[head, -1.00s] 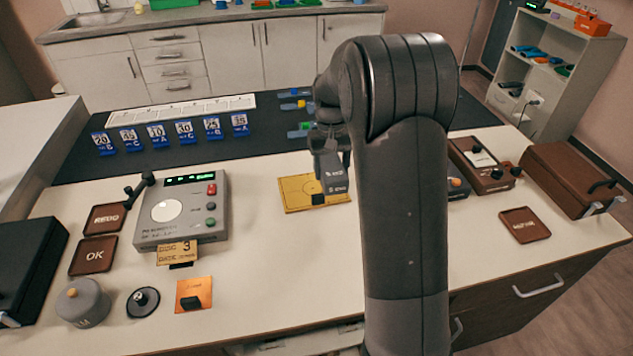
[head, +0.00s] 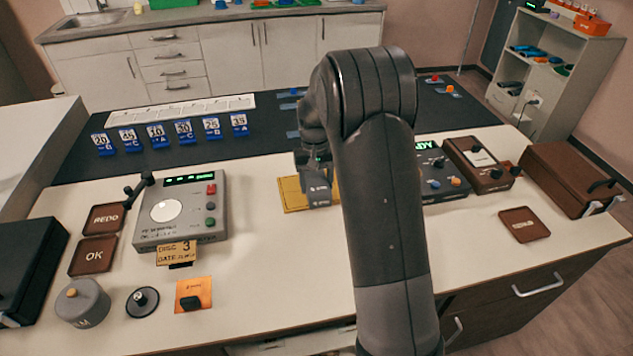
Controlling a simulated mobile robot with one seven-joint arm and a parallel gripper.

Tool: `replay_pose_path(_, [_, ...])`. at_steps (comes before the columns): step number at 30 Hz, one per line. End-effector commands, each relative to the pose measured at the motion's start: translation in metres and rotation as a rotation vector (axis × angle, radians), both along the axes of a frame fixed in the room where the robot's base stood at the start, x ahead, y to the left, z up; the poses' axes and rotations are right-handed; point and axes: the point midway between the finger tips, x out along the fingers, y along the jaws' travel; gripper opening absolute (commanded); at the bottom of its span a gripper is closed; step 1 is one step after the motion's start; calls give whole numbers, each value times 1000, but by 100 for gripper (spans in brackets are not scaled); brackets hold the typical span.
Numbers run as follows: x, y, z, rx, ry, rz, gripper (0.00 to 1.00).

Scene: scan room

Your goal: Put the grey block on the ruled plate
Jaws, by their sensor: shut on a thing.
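The grey block (head: 319,192) has pale lettering on its face. My gripper (head: 317,165) is shut on it from above; the fingertips are small and partly dark against the arm. The yellow ruled plate (head: 290,196) lies on the pale worktop, with the block in front of its middle and right part, hiding much of it. The block overlaps the plate in the picture; I cannot tell whether it touches the plate or hangs just above it.
A grey device (head: 182,215) with a round white dial stands left of the plate. A grey control box (head: 440,180) and a brown box (head: 482,165) stand to the right. An orange plate (head: 193,294) lies front left. The worktop in front of the ruled plate is clear.

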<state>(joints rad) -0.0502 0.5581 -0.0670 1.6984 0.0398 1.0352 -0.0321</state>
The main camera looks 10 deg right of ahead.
Motion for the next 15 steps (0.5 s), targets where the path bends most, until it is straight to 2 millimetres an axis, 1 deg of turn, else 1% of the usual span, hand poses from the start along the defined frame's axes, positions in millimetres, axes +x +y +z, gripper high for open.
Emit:
replay_pose_path(1, [0,0,-1,0,1,0,59])
replay_pose_path(6, [0,0,-1,0,1,0,73])
replay_pose_path(9, [0,0,-1,0,1,0,79])
replay_pose_path(15, [0,0,0,0,1,0,79])
